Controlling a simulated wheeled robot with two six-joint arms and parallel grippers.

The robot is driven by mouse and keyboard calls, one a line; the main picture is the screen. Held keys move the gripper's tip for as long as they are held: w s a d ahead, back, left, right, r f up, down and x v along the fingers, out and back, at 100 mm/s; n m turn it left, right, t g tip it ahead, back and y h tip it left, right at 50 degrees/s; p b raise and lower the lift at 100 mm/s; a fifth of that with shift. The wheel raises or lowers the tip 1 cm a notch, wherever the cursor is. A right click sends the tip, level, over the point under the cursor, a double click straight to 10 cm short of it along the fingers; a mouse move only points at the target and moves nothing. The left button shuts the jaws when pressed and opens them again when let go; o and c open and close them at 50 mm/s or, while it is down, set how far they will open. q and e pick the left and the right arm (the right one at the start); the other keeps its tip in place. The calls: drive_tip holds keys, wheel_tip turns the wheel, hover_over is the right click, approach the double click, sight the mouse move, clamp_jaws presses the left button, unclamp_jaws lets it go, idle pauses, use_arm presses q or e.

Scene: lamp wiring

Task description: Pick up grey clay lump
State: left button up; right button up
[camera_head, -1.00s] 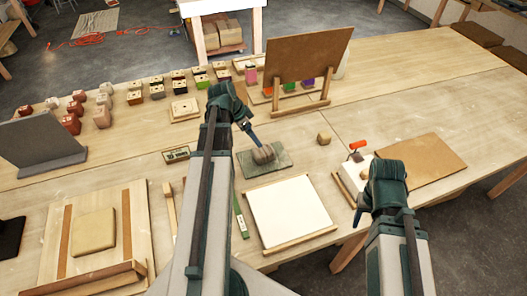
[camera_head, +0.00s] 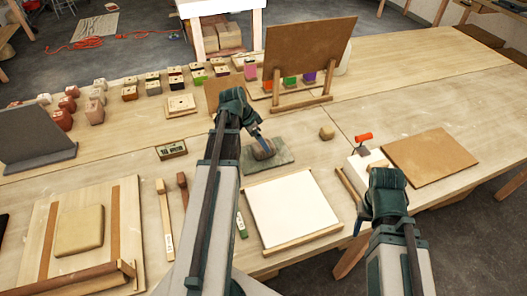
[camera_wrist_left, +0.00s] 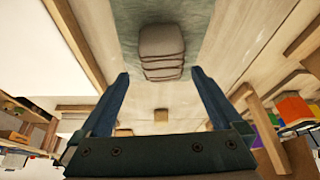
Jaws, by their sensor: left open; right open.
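The grey clay lump (camera_head: 264,149) is a rounded, ridged mass on a grey-green slab (camera_head: 282,157) in the middle of the table. It also shows in the left wrist view (camera_wrist_left: 162,50), at the top centre, just beyond the fingertips. My left gripper (camera_wrist_left: 160,76) is open, with one blue finger on each side and nothing between them. In the head view its fingers point down at the lump, and my wrist partly hides this spot. My right gripper (camera_head: 359,224) is open and empty near the front edge, right of the white board.
A white board (camera_head: 292,210) with wooden strips lies in front of the slab. A small beige block (camera_head: 326,132) sits to its right, and a brown panel (camera_head: 430,156) lies further right. An upright brown board (camera_head: 305,52) and several small blocks stand behind.

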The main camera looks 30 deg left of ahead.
use_arm(q)
drive_tip(key=b+x, duration=0.2)
drive_tip(key=x, duration=0.1)
drive_tip(key=b+x, duration=0.1)
drive_tip(key=b, duration=0.1)
drive_tip(key=shift+a+f, duration=0.25)
drive_tip(key=shift+a, duration=0.05)
drive_tip(key=shift+w+d+f, duration=0.15)
drive_tip(key=shift+w+f, duration=0.1)
drive_tip(key=shift+f, duration=0.1)
drive_tip(key=shift+r, duration=0.1)
clamp_jaws()
